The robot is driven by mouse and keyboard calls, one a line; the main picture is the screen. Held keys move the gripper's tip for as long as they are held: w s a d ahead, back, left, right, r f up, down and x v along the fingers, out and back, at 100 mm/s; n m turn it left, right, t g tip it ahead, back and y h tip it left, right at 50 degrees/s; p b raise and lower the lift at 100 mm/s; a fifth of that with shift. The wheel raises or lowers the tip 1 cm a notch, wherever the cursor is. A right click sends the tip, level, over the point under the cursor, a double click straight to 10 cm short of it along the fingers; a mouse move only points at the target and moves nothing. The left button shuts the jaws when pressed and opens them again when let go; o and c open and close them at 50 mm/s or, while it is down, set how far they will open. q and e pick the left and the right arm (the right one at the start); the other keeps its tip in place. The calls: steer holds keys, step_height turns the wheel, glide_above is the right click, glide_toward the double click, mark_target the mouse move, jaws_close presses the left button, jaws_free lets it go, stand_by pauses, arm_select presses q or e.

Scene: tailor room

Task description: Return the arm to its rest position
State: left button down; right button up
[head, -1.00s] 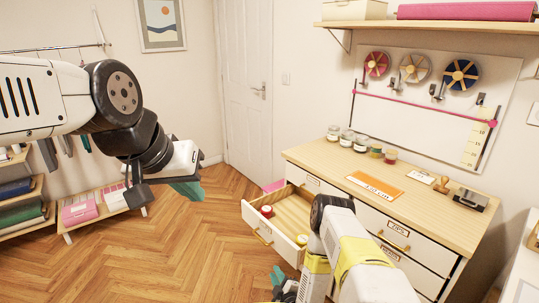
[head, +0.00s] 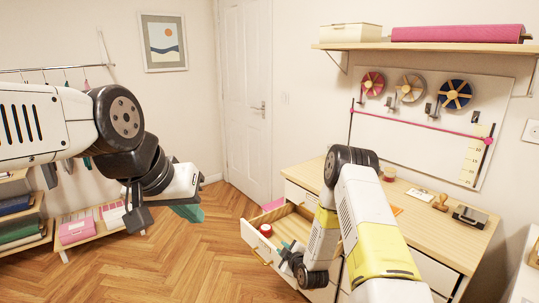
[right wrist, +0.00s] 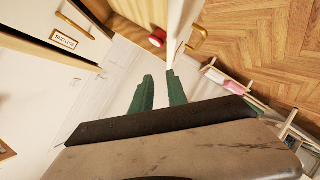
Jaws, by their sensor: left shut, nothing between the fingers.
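My left gripper (head: 188,211) shows at the left of the head view with its teal fingers together and empty, over open floor. My right arm is bent, with its elbow in front of the dresser. My right gripper (head: 286,254) is at the open top drawer (head: 258,240), close to its front in the picture. In the right wrist view its green fingers (right wrist: 160,88) stand apart with nothing between them. A red spool (head: 265,230) lies in the drawer and also shows in the right wrist view (right wrist: 157,38). The arm hides part of the drawer.
A peg board with ribbon reels (head: 455,95) hangs behind. A low shelf with folded cloth (head: 77,230) stands at left. The middle floor (head: 185,265) is clear.

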steer(key=w+d+r+m+g+h, duration=0.1)
steer(key=d+r, duration=0.1)
steer(key=r, duration=0.6)
steer(key=w+d+r+m, duration=0.1)
steer(key=d+r+m, duration=0.1)
steer(key=r, duration=0.6)
steer(key=s+d+r+m+g+h, duration=0.1)
steer(key=s+r+m, duration=0.1)
steer(key=s+r, duration=0.35)
steer(key=s+d+r+m+g, duration=0.1)
steer(key=s+d+r, duration=0.1)
steer(key=r, duration=0.6)
steer(key=s+d+r+m+g, duration=0.1)
steer(key=s+r+m, duration=0.2)
steer(key=s, duration=1.1)
steer(key=s+d+r+m+g, duration=0.1)
steer(key=s+r+m+g, duration=0.1)
steer(key=s+r, duration=0.6)
steer(key=s+m, duration=0.1)
steer(key=s, duration=0.6)
steer(key=shift+s+r+m, duration=0.25)
steer(key=shift+r+m, duration=0.15)
